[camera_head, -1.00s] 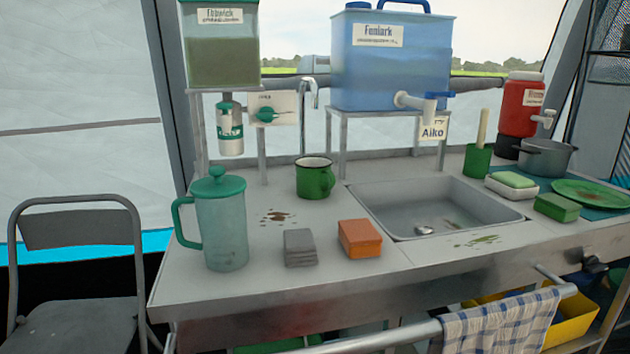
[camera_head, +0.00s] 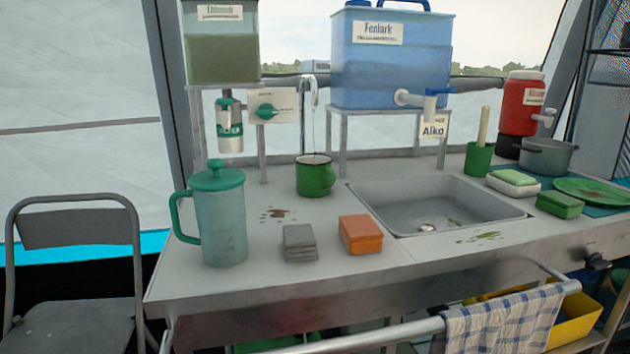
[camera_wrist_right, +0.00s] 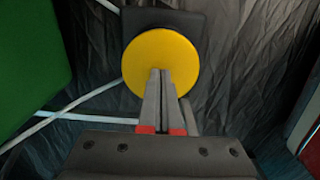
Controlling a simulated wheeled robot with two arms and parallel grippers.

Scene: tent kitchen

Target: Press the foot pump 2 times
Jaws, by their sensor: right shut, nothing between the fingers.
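In the right wrist view the foot pump shows as a round yellow pedal (camera_wrist_right: 158,58) on a dark base (camera_wrist_right: 190,20). My right gripper (camera_wrist_right: 160,72) is shut and empty, its fingertips over the middle of the yellow disc. They look to be against it, though contact is hard to tell from this angle. In the head view a thin stream of water runs from the tap (camera_head: 309,85) down to the green mug (camera_head: 316,180), which stands upright under it. The pump is not visible in the head view. My left gripper is in neither current view.
A green surface (camera_wrist_right: 30,55) and pale bars (camera_wrist_right: 75,105) lie left of the pedal. The counter above holds a press jug (camera_head: 222,225), an orange box (camera_head: 360,235) and a sink (camera_head: 435,205). A checked towel (camera_head: 505,320) hangs on the front rail.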

